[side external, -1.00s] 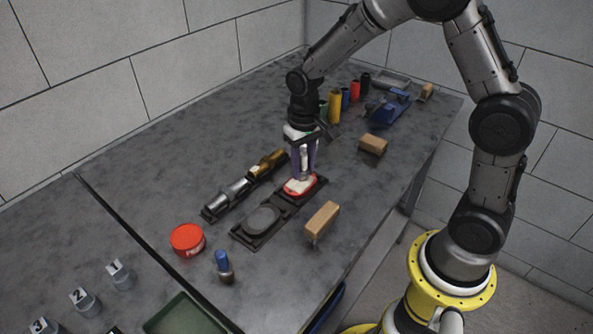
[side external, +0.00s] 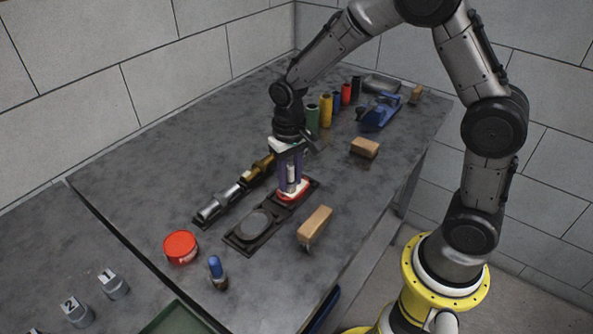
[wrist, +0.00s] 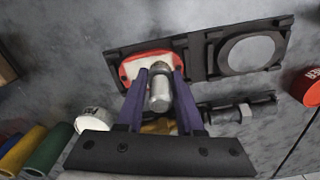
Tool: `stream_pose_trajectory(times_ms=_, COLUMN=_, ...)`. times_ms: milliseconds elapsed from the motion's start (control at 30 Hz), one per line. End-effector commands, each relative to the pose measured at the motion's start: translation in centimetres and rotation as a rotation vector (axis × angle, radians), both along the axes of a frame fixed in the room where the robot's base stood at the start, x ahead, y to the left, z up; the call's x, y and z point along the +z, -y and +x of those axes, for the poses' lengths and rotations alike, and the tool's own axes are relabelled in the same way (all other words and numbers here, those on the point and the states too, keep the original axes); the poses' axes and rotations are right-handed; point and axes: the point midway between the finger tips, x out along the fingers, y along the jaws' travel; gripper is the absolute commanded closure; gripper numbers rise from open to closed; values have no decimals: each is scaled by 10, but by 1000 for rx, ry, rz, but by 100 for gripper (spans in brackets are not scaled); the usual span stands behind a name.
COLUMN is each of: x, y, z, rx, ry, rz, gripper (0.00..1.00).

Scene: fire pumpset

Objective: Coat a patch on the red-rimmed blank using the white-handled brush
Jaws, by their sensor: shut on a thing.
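The red-rimmed blank (side external: 305,187) sits in the far recess of a dark tray (side external: 232,238). In the wrist view the blank (wrist: 133,65) shows a pale face inside its red rim, partly covered by the brush. My gripper (side external: 290,185) is over the blank, pointing down, with purple fingers. It is shut on the white-handled brush (side external: 292,174), held about upright. In the wrist view the brush (wrist: 160,92) looks pale grey between the fingers, its end over the blank's near edge. I cannot tell whether its tip touches the face.
A grey disc (side external: 254,224) fills the tray's other recess. A silver and brass fitting (side external: 235,192) lies to the left. A wooden-backed brush (side external: 315,222), a red tin (side external: 180,246) and a blue-topped bottle (side external: 217,272) stand nearby. Coloured cylinders (side external: 326,110) stand behind.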

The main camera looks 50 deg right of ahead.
Motion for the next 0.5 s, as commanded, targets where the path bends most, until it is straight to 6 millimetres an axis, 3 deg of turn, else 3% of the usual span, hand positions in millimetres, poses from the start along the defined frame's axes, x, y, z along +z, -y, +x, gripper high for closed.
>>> stream_pose_trajectory(times_ms=300, x=0, y=-30, z=0, rx=3, ry=0, rz=0, gripper=100)
stream_pose_trajectory(times_ms=500, x=0, y=-9, z=0, rx=-3, ry=0, rz=0, gripper=100)
